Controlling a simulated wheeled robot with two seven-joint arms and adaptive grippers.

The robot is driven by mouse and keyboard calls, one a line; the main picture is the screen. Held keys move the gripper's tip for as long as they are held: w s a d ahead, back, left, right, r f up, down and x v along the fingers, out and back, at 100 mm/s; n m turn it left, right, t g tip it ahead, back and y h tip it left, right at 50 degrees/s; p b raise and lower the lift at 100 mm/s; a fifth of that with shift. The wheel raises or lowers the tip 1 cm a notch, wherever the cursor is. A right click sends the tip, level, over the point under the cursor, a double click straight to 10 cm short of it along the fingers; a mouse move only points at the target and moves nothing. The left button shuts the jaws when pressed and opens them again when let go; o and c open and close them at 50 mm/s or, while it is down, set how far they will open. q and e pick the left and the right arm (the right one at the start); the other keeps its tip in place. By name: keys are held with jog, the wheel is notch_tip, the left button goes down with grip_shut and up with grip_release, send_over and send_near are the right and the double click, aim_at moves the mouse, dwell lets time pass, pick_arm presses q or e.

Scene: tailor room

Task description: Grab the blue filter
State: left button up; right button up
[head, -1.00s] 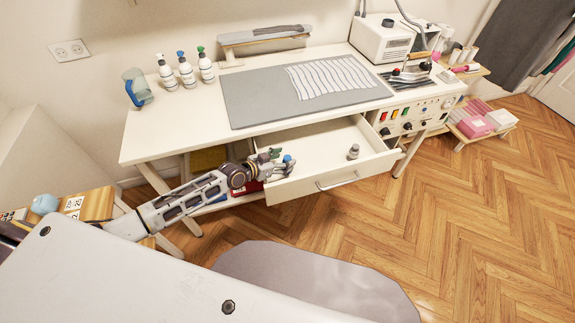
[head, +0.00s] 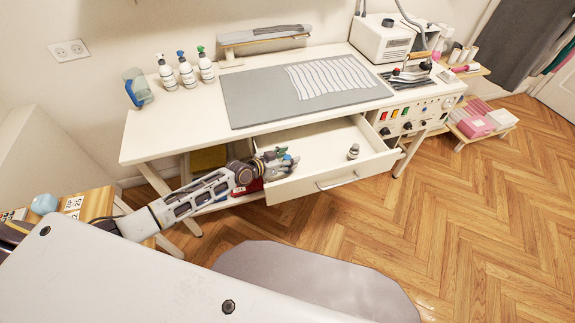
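The drawer (head: 330,185) under the white table is pulled out. A small blue thing (head: 287,157), likely the blue filter, is at the drawer's left end, partly hidden by my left gripper (head: 285,163). A green thing (head: 279,151) shows just behind it. My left gripper reaches over the drawer's left wall, with its fingers at the blue thing. At this size I cannot tell whether the fingers are open or closed on it. My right gripper is out of view.
A small grey bottle (head: 353,151) stands in the right part of the drawer. The drawer's middle is bare. Pump bottles (head: 187,72), a jug (head: 137,88) and a grey mat (head: 250,100) are on the table (head: 160,125) above.

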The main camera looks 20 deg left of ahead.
pick_arm(q)
jog(key=c, duration=0.8)
jog(key=shift+r, duration=0.1)
jog(key=shift+r, duration=0.5)
notch_tip(320, 180, up, 8)
jog(key=shift+r+p, duration=0.1)
jog(key=shift+p, duration=0.5)
jog(key=shift+r, duration=0.3)
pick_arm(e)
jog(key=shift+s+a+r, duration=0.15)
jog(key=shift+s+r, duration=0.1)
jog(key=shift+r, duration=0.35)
